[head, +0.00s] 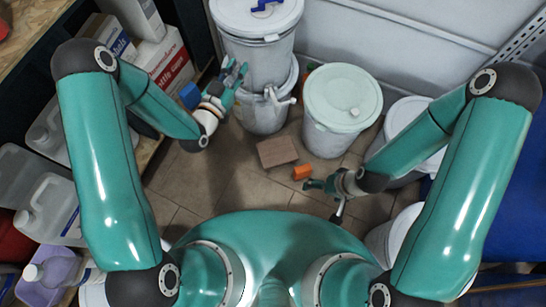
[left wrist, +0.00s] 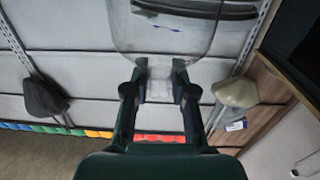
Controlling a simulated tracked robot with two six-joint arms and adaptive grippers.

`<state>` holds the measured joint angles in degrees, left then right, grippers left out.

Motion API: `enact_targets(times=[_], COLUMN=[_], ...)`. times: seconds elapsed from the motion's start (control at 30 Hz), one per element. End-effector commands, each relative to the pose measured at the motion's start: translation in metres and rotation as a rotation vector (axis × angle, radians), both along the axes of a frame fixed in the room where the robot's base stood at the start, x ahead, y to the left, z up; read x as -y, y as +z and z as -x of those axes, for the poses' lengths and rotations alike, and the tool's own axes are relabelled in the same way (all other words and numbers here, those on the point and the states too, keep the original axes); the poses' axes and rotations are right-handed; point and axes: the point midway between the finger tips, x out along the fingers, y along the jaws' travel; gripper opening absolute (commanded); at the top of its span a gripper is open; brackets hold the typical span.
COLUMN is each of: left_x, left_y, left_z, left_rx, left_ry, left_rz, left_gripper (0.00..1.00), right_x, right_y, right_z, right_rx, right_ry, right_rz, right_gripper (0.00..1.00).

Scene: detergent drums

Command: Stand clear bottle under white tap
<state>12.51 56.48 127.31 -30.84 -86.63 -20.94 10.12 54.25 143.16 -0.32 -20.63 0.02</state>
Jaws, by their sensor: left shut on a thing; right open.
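The clear bottle (left wrist: 165,38) shows at the top of the left wrist view, its narrow part between my fingers. My left gripper (head: 236,74) is shut on it, beside the stacked white drums at the upper left of centre. In the head view the bottle is hard to make out against the drums. The white tap (head: 283,98) sticks out from the lower drum (head: 262,118), just right of and below my left gripper. My right gripper (head: 312,185) is open and low over the floor, near an orange block (head: 301,172).
A brown block (head: 277,151) lies on the tiled floor below the tap. An upper drum (head: 260,50) has a blue tap (head: 262,5) on its lid. A lidded white drum (head: 341,110) stands to the right. Shelves with jugs (head: 50,210) and boxes (head: 163,60) line the left.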

Motion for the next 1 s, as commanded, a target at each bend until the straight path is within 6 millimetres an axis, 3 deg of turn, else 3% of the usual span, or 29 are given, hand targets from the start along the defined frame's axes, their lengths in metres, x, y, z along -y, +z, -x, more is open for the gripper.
enact_targets(times=[0.03, 0.1, 0.8, 1.0], left_x=[0.005, 0.013, 0.079, 0.089], left_y=[-0.038, -0.063, -0.322, -0.374], left_z=[0.001, 0.003, 0.045, 0.058], left_rx=[0.001, 0.001, 0.000, 0.001], left_ry=[-0.030, -0.073, -0.504, -0.596], left_rz=[0.000, -0.001, 0.000, 0.000], left_gripper=[0.00, 0.00, 0.00, 0.00], right_x=[0.000, 0.000, 0.000, 0.000], right_y=[-0.036, -0.060, -0.292, -0.337], right_z=[0.000, 0.000, 0.000, 0.000], right_rx=[0.000, 0.000, 0.000, 0.000], right_ry=[0.000, 0.000, 0.000, 0.000], right_rz=[0.000, 0.000, 0.000, 0.000], right_gripper=[1.00, 1.00, 1.00, 1.00])
